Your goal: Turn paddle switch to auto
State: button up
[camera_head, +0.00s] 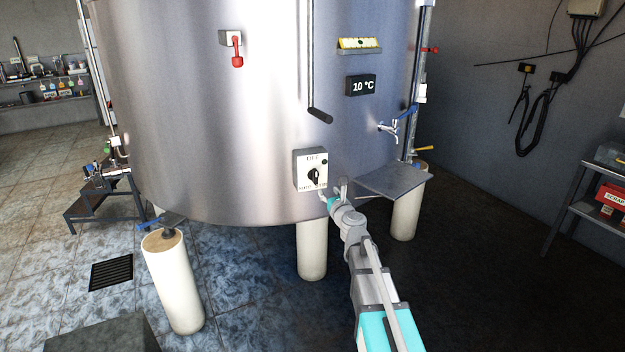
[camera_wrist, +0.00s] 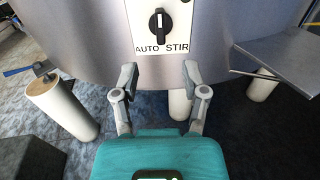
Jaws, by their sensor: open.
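The paddle switch is a black rotary knob (camera_head: 314,177) on a pale switch box (camera_head: 300,160) mounted low on the front of the steel tank (camera_head: 215,130). In the wrist view the knob (camera_wrist: 160,24) stands roughly upright, with AUTO printed below left and STIR below right. OFF is printed above the knob in the head view. My gripper (camera_wrist: 160,82) is open and empty, its two fingers spread below the switch box. In the head view my gripper (camera_head: 334,195) is just below and right of the box. I see no contact with the knob.
A metal shelf (camera_head: 392,180) juts out right of my gripper. Pale tank legs (camera_head: 312,248) stand below. A black-ended rod (camera_head: 320,115) hangs above the switch box. A red-handled lever (camera_head: 237,52) and a tap (camera_head: 390,127) are on the tank.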

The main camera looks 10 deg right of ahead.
aim_at(316, 174)
jog(key=shift+w, duration=0.15)
jog(key=w, duration=0.4)
jog(key=w+a, duration=0.1)
jog(key=w, duration=0.4)
jog(key=w+a, duration=0.1)
jog(key=w, duration=0.3)
jog(key=shift+w, duration=0.2)
